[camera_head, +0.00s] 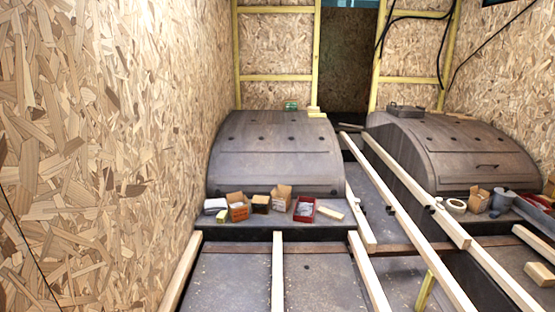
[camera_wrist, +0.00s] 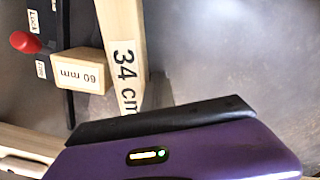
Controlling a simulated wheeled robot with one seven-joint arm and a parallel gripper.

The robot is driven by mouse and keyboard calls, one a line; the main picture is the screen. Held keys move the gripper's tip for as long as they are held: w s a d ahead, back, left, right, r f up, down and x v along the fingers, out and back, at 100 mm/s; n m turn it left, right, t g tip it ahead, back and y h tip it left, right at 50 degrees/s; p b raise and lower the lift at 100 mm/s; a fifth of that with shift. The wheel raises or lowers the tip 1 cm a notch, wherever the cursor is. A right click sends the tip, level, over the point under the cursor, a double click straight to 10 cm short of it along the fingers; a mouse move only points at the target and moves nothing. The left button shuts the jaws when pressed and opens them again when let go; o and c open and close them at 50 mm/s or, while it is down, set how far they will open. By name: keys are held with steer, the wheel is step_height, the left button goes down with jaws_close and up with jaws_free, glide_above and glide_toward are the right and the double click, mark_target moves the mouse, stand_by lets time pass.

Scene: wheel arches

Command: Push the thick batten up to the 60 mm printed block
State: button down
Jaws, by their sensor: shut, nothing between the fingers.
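In the wrist view, a pale wooden batten (camera_wrist: 122,55) with a "34 cm" label runs down from the top edge. It looks like the thick batten, though its full length is out of frame. The 60 mm printed block (camera_wrist: 78,73), tan with a white label, lies just left of it. Their sides look touching or nearly so; I cannot tell whether a thin gap is left. My gripper (camera_wrist: 165,122), purple with a black front edge, is shut and empty, close below the batten's near end. It does not show in the head view, where I cannot single out this block.
Grey floor is clear to the right. In the head view, two wheel arches (camera_head: 275,150) (camera_head: 455,150), long battens (camera_head: 410,215) and several small boxes (camera_head: 282,198) crowd the space.

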steer(key=shift+s+p, duration=0.45)
steer(key=shift+s, duration=0.2)
steer(key=shift+s, duration=0.3)
steer(key=shift+s+p, duration=0.2)
steer(key=shift+p, duration=0.15)
steer(key=shift+w+f, duration=0.1)
steer(key=shift+w, duration=0.05)
steer(key=shift+w+b, duration=0.35)
steer(key=shift+w, duration=0.25)
step_height(320, 180, up, 9)
steer(key=p, duration=0.9)
